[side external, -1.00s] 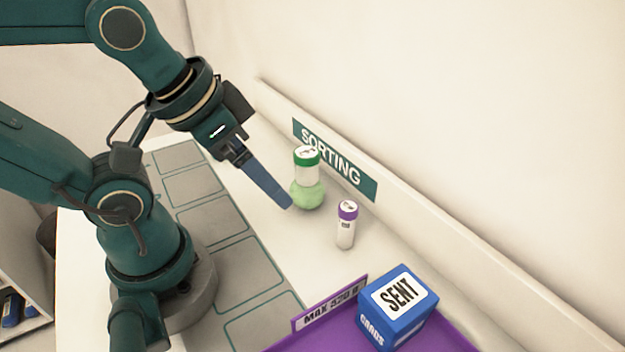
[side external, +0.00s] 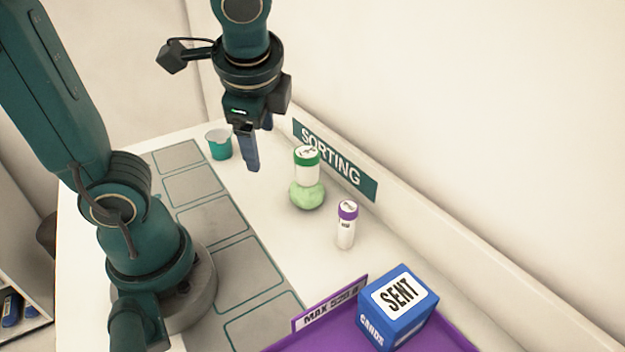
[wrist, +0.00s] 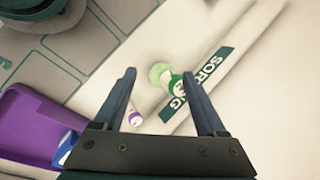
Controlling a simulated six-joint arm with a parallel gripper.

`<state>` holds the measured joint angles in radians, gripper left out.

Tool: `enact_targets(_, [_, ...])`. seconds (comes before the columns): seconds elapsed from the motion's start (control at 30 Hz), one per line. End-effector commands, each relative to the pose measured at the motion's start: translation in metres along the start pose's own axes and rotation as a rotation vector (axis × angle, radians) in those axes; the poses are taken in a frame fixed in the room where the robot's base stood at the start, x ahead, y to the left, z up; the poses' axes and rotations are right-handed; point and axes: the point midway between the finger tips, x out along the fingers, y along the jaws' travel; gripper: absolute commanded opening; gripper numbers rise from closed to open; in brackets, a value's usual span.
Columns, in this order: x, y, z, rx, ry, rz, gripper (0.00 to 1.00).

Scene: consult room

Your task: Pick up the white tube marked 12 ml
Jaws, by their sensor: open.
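A small white tube with a purple cap (side external: 346,232) stands upright on the white counter. My gripper (side external: 260,150) points down, open and empty, above the counter to the left of both. In the wrist view the purple-capped tube (wrist: 134,118) and the pale green body (wrist: 160,73) show between the open fingers, apart from them.
A teal cup (side external: 219,145) stands behind my gripper. A purple tray (side external: 430,335) at the front holds a blue box marked SENT (side external: 398,305). A SORTING sign (side external: 335,160) is on the ledge by the wall. Outlined grey squares (side external: 212,220) line the left; they are empty.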

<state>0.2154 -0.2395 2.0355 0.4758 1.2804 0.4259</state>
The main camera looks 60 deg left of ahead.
Motion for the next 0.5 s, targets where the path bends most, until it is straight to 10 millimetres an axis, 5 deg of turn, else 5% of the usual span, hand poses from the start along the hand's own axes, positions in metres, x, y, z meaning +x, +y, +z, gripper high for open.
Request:
enact_targets(0.27, [0.016, -0.023, -0.045, 0.471, -0.266, -0.13, 0.73])
enact_targets(0.5, [0.032, -0.014, -0.099, 0.814, -0.464, -0.274, 0.73])
